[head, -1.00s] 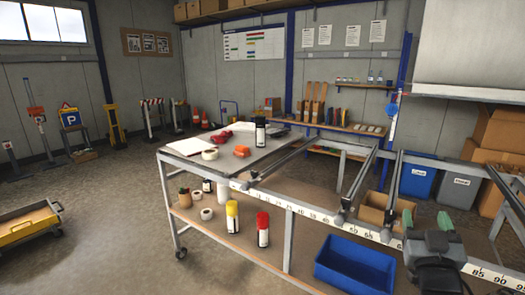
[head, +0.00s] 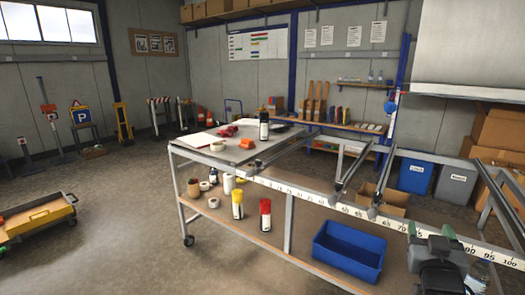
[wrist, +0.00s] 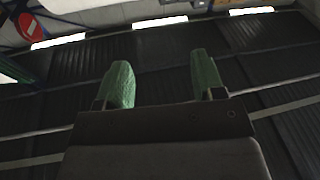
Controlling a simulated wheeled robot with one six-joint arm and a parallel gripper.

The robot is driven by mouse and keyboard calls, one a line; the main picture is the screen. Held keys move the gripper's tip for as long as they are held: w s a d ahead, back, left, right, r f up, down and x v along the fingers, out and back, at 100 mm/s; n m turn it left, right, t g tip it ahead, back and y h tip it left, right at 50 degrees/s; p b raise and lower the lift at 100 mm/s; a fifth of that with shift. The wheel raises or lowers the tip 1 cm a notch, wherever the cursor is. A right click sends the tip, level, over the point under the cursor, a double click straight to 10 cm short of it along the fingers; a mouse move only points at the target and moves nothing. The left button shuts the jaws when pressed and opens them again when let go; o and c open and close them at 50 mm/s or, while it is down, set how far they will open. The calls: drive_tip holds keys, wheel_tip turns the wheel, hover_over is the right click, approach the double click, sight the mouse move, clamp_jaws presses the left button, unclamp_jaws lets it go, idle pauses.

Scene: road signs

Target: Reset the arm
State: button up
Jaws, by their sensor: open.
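My gripper (head: 430,231) is at the lower right of the head view, in front of the ruled rail of the workbench. Its two green fingertips are spread apart with nothing seen between them. In the wrist view my gripper (wrist: 163,75) also shows open and empty. The wrist view faces a dark ribbed surface with bright strips, and a red round sign (wrist: 30,20) shows at its upper left. My arm below the gripper is partly cut off by the frame's lower edge.
The workbench (head: 232,155) holds a black spray can (head: 264,126), a tape roll and red items. Its lower shelf holds a yellow can (head: 237,204), a red can (head: 265,214) and a blue bin (head: 347,250). A yellow trolley (head: 40,218) stands left; floor between is clear.

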drive_tip(key=s+a+f+m+g+y+p, duration=0.2)
drive_tip(key=s+a+f+g+y+p, duration=0.15)
drive_tip(key=f+g, duration=0.65)
drive_tip(key=s+a+r+n+g+y+p, duration=0.2)
drive_tip(key=a, duration=0.6)
drive_tip(key=s+a+r+n+g+y+p, duration=0.2)
drive_tip(key=s+a+r+n+p, duration=0.1)
drive_tip(key=a, duration=0.6)
drive_tip(key=shift+s+a+g+y+p, duration=0.15)
drive_tip(key=shift+a+g+y+p, duration=0.1)
drive_tip(key=shift+g+y+p, duration=0.1)
idle(0.5)
